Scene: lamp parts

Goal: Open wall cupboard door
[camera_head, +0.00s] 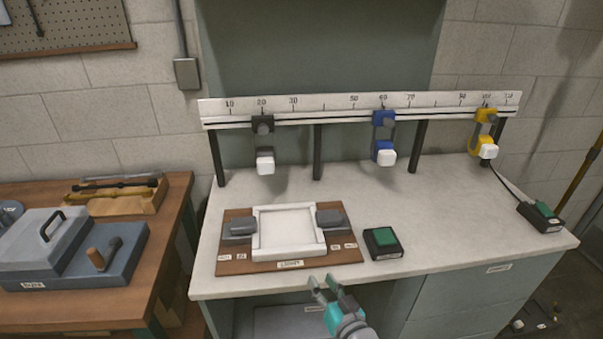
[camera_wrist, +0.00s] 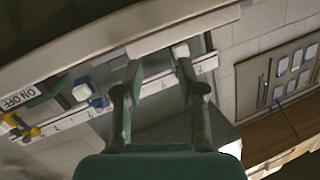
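My gripper (camera_head: 321,284) is in front of the bench's front edge in the head view, low in the picture. In the wrist view my gripper (camera_wrist: 155,75) has its two fingers apart with nothing between them. A grey-green panel (camera_head: 320,45) rises behind the bench and runs out of the top of the head view. I cannot tell whether it belongs to the wall cupboard. No cupboard door edge or handle can be made out in either view, and my gripper touches no door.
The bench (camera_head: 400,210) carries a numbered rail (camera_head: 340,104) with black, blue and yellow clamps. A wooden board (camera_head: 235,265) with a white frame and a green button box (camera_head: 382,242) stand on it. A brown side table (camera_head: 170,225) is at left, with a grey-lidded box (camera_head: 45,240).

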